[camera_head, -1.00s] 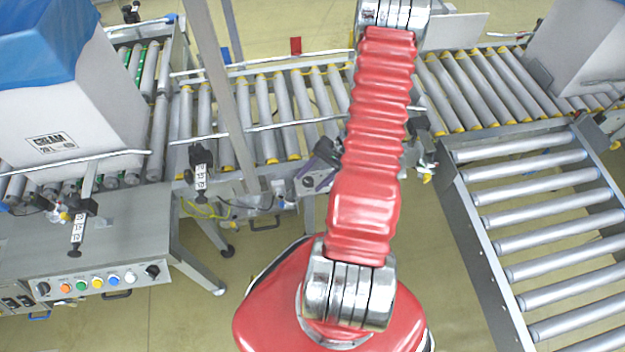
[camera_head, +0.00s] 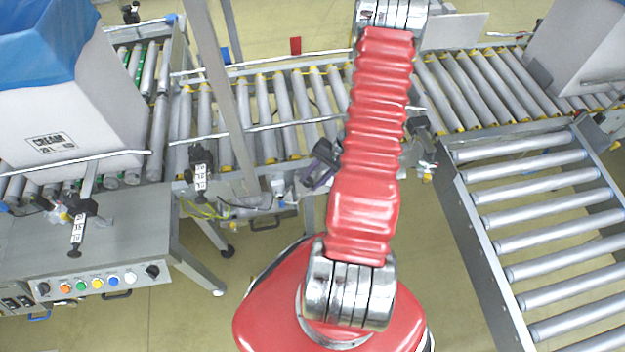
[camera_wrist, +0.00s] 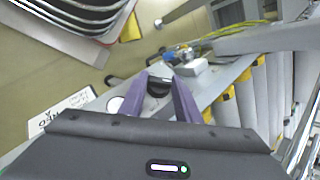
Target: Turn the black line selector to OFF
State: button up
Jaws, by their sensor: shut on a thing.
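The black selector (camera_wrist: 158,89) sits between the purple fingers of my gripper (camera_wrist: 160,78) in the wrist view. The fingers are shut on it, and they cover its sides, so its pointer direction cannot be read. A grey metal panel lies around it, with a white label (camera_wrist: 60,114) to the left whose lettering I cannot read surely. In the head view my gripper (camera_head: 320,165) shows as a small purple shape left of my red arm, at the front edge of the middle conveyor. The selector cannot be made out there.
A roller conveyor (camera_head: 283,115) runs behind my gripper, and another (camera_head: 540,217) slopes off at the right. A console (camera_head: 96,285) with coloured buttons and black knobs stands at the left. White boxes (camera_head: 75,110) stand on the conveyors. A grey post (camera_head: 222,90) rises left of my gripper.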

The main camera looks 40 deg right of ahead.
jog(key=shift+w+r+t, duration=0.1)
jog(key=shift+t, duration=0.2)
jog(key=shift+s+d+m+t+y, duration=0.1)
jog(key=shift+m+t+y, duration=0.1)
jog(key=shift+m+t, duration=0.35)
jog(key=shift+s+d+m+t+y, duration=0.1)
jog(key=shift+m+t+y, duration=0.1)
jog(key=shift+m+t, duration=0.35)
jog(key=m+t, duration=0.4)
jog(key=shift+s+f+m+t, duration=0.3)
jog(key=shift+f+m, duration=0.05)
jog(key=shift+m, duration=0.05)
jog(key=o, duration=1)
jog(key=shift+s, duration=0.1)
jog(key=v, duration=1.3)
jog(key=shift+s+a+r, duration=0.1)
jog(key=shift+s+a, duration=0.05)
jog(key=shift+s, duration=0.3)
jog(key=shift+m, duration=0.4)
